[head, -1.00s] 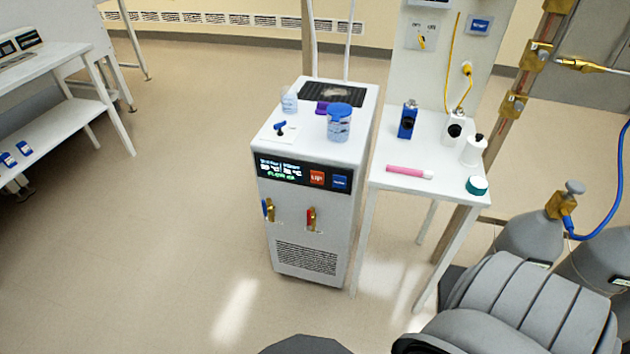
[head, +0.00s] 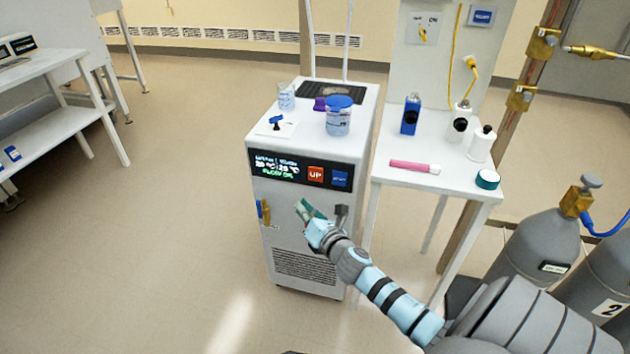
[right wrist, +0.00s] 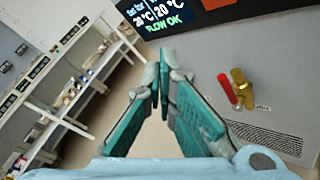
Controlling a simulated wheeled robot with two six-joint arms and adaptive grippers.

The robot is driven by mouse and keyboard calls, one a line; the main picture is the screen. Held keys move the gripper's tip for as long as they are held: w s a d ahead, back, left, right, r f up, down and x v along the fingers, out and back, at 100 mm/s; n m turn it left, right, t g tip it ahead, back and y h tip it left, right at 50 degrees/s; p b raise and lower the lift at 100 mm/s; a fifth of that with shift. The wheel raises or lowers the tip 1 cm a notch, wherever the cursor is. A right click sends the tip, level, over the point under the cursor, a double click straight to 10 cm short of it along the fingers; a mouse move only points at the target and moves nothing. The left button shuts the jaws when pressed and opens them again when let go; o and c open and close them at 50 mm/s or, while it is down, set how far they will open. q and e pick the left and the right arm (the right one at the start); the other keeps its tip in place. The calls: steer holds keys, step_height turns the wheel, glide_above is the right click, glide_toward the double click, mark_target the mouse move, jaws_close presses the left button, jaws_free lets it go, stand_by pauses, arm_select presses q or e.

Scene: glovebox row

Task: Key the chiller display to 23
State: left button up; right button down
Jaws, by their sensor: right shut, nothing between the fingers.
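The chiller (head: 262,165) is a white cabinet with a dark display (head: 275,167) on its upper front. In the right wrist view the display (right wrist: 155,18) is cut off at the top; its two readings look like 20 °C, with green FLOW OK below. An orange-red UP button (head: 316,174) and a blue button (head: 340,178) sit right of the display; the blue one's label is too small to read. My right gripper (head: 304,209) is shut and empty, in front of the chiller below the display and apart from the buttons. My left gripper is out of view.
A blue-handled valve (head: 263,211) and a red-handled valve (right wrist: 229,90) stick out from the chiller front. A blue-lidded jar (head: 338,118) stands on top. A side table (head: 395,178) with bottles is at right, gas cylinders (head: 540,250) beyond. Floor at left is clear.

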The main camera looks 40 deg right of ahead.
steer(key=shift+d, duration=0.1)
steer(key=w+d+p, duration=0.1)
steer(key=w+d, duration=0.4)
steer(key=d, duration=0.2)
stand_by(0.4)
steer(key=shift+w+d, duration=0.1)
steer(key=shift+d, duration=0.05)
stand_by(1.2)
steer(key=shift+w+d, duration=0.25)
steer(key=shift+w+d, duration=0.2)
steer(key=shift+d, duration=0.1)
stand_by(0.6)
stand_by(0.4)
steer(key=shift+s+a, duration=0.5)
steer(key=shift+a, duration=0.15)
steer(key=shift+a, duration=0.1)
steer(key=shift+s+a+b, duration=0.25)
steer(key=shift+s+a, duration=0.45)
steer(key=shift+a, duration=0.3)
steer(key=shift+s+a+b, duration=0.2)
steer(key=shift+s+a, duration=0.5)
steer(key=shift+a, duration=0.3)
